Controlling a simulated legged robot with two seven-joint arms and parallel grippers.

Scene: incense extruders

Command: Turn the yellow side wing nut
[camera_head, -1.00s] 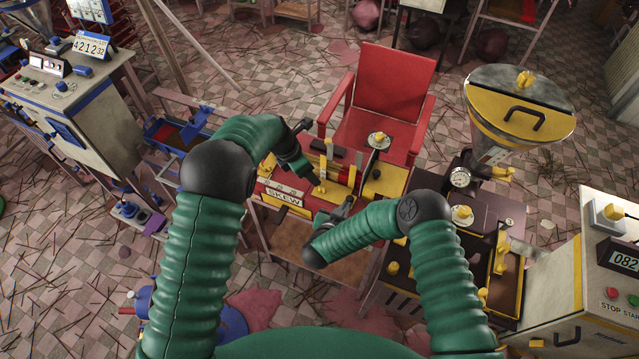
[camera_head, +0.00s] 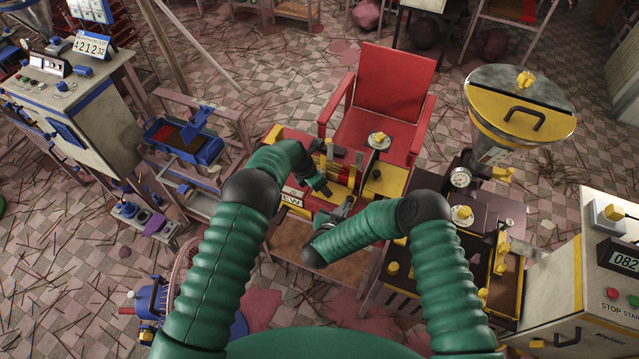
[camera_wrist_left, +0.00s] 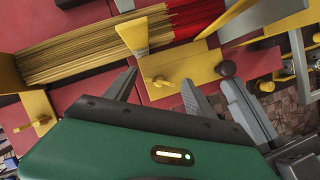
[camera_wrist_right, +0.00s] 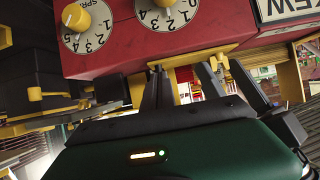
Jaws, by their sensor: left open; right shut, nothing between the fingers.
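A small yellow wing nut (camera_wrist_left: 160,81) sits on a yellow block (camera_wrist_left: 183,70) of the red machine in the left wrist view. My left gripper (camera_wrist_left: 160,78) is open, its dark fingers on either side of that wing nut; I cannot tell whether they touch it. In the head view the left gripper (camera_head: 327,191) is over the front of the red machine (camera_head: 292,228), and the wing nut is hard to make out. My right gripper (camera_head: 343,208) is shut and empty, low before the machine's front. It also shows in the right wrist view (camera_wrist_right: 182,78), below numbered dials (camera_wrist_right: 165,12).
Incense sticks (camera_wrist_left: 85,50) lie in the machine's trough. A red chair (camera_head: 393,80) stands behind. A hopper machine (camera_head: 520,105) stands to the right, and a blue-trimmed frame (camera_head: 185,140) to the left. Another small yellow fitting (camera_wrist_left: 38,123) shows at left.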

